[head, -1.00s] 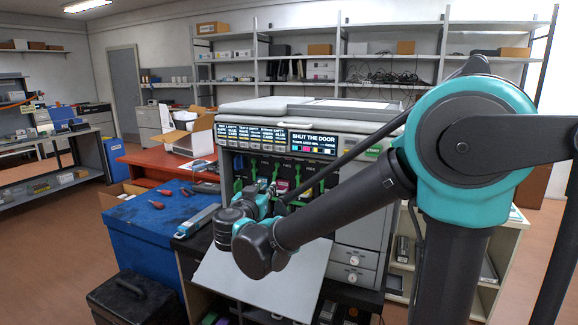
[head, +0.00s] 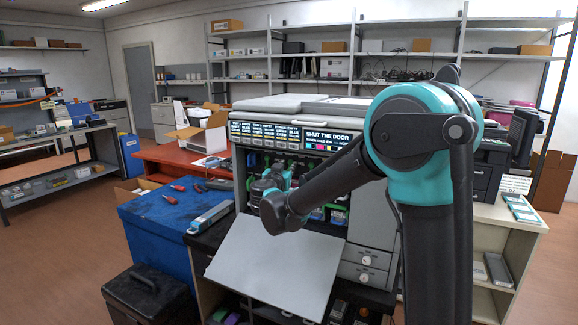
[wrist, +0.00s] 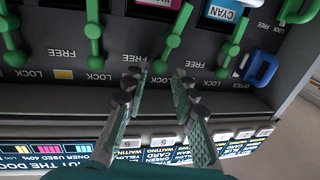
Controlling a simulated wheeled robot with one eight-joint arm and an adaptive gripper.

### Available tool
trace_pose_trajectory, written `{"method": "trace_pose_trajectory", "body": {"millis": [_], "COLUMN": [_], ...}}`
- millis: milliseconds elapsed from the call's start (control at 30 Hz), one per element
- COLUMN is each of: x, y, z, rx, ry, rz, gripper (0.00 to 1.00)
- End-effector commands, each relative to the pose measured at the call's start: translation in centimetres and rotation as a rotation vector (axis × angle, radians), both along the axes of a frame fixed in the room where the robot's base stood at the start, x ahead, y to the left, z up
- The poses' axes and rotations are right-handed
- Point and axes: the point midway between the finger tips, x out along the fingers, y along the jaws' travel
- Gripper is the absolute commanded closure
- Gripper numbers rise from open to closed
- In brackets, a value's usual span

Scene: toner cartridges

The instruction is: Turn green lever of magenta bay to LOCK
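The printer (head: 300,103) stands in the middle of the head view with its bay row exposed. In the wrist view, a green lever (wrist: 176,36) hangs between the magenta label (wrist: 158,3) and the cyan label (wrist: 222,11). Its lower end is close to FREE and LOCK marks, and I cannot tell exactly which it points to. My gripper (wrist: 160,82) is open and empty, its two fingertips just short of that lever's end, one on either side. No contact is visible. In the head view my arm hides the fingers.
Other green levers flank it, one on the left (wrist: 94,30) and one on the right (wrist: 236,38). A blue handle (wrist: 262,70) is at the far right. The printer's front door (head: 275,268) hangs open below the bays. A blue cabinet (head: 160,228) stands at left.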

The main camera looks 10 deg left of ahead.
Motion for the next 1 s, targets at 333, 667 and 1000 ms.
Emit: {"method": "trace_pose_trajectory", "body": {"millis": [333,667,1000], "x": [2.4,2.4,2.4], "y": [-0.4,-0.4,-0.3], "z": [0.0,0.0,0.0], "rx": [0.000,0.000,-0.022], "ry": [0.000,0.000,0.008], "rz": [0.000,0.000,0.000], "gripper": [0.73,0.87,1.00]}}
